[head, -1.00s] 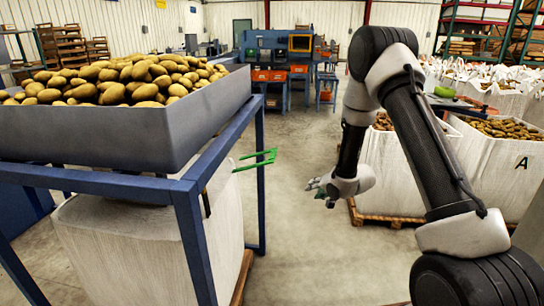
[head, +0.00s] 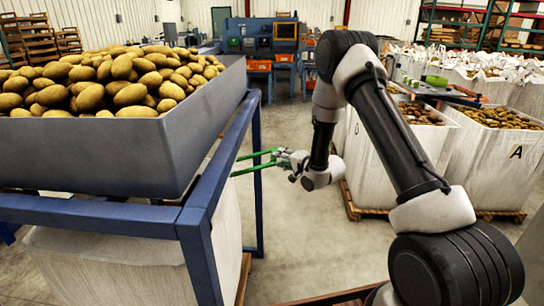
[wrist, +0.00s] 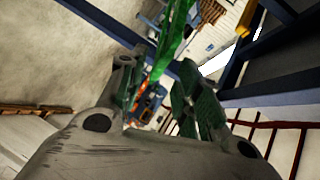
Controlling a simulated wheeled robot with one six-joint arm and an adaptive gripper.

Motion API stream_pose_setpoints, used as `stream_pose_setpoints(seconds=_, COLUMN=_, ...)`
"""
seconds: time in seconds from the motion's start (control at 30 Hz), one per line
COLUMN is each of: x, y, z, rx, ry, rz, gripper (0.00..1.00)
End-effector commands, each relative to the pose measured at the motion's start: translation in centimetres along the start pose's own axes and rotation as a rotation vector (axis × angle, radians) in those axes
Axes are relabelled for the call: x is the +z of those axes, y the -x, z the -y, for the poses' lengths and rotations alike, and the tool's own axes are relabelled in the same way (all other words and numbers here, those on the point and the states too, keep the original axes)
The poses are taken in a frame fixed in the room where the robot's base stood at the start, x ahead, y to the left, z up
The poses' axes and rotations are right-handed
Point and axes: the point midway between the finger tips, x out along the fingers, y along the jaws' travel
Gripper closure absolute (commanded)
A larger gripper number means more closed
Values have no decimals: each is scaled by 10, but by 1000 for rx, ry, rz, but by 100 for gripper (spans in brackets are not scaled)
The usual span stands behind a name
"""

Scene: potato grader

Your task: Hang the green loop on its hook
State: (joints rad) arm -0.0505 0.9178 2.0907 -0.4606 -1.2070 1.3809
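The green loop (head: 252,164) stands out to the right from the blue frame in the head view, as two roughly parallel green bars. In the wrist view a green strap of the loop (wrist: 174,42) runs down toward the space between my fingers. My gripper (head: 287,160) is at the right end of the loop. In the wrist view its fingers (wrist: 160,80), with green pads, are apart, with the strap between or just beyond their tips. I cannot tell whether they touch it. I cannot make out the hook.
A blue frame (head: 196,222) carries a grey hopper (head: 110,150) full of potatoes, above a white bulk bag (head: 120,262). More white potato bags (head: 494,165) stand on pallets at the right. The floor between is clear.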

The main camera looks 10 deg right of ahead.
Motion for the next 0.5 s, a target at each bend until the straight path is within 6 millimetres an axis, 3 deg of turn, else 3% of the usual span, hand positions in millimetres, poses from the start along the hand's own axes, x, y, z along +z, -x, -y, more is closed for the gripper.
stream_pose_setpoints(seconds=0.23, x=0, y=-41, z=0, rx=-1, ry=2, rz=1, gripper=66)
stream_pose_setpoints(seconds=0.5, x=0, y=-55, z=0, rx=0, ry=0, rz=-1, gripper=66)
